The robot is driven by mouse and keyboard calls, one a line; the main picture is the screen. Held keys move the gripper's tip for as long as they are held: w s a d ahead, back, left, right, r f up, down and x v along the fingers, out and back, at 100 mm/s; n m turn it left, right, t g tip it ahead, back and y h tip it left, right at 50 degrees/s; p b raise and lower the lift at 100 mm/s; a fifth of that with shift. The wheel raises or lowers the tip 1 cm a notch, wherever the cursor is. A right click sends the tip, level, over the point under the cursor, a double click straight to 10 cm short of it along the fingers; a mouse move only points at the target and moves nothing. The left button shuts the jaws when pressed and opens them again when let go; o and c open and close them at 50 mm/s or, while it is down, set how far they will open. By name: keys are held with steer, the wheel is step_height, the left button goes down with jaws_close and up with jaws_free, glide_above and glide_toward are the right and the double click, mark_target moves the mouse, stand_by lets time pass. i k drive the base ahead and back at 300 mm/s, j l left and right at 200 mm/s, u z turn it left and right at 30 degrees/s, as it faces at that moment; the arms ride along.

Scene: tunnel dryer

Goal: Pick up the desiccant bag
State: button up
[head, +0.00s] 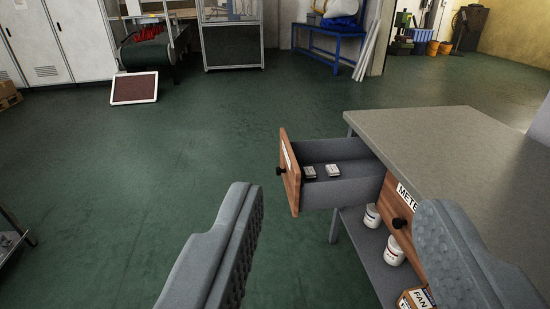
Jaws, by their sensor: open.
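I cannot make out a desiccant bag for certain. Two small pale-topped items, a left one (309,172) and a right one (333,170), lie in an open drawer (349,191) of the grey bench; they are too small to identify. The drawer has a wooden front (290,172) with a black knob and a partly seen white label. My gripper (338,198) is open and empty, its two grey ridged fingers wide apart in the foreground. The drawer shows between and beyond the fingers. The right finger covers part of the bench front.
The bench top (450,140) is bare. A shut drawer (399,217) has a label starting "METE". White tubs (394,251) and a "FAN" box (415,299) are on the lower shelf. A framed panel (134,88) leans far left. Green floor (170,170) is clear.

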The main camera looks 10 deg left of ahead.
mark_target(308, 173)
steer(key=j, duration=0.25)
steer(key=i+j+z, duration=0.25)
steer(key=i, duration=0.2)
steer(key=i+j+z, duration=0.2)
steer(key=i+j, duration=0.15)
steer(key=i, duration=0.1)
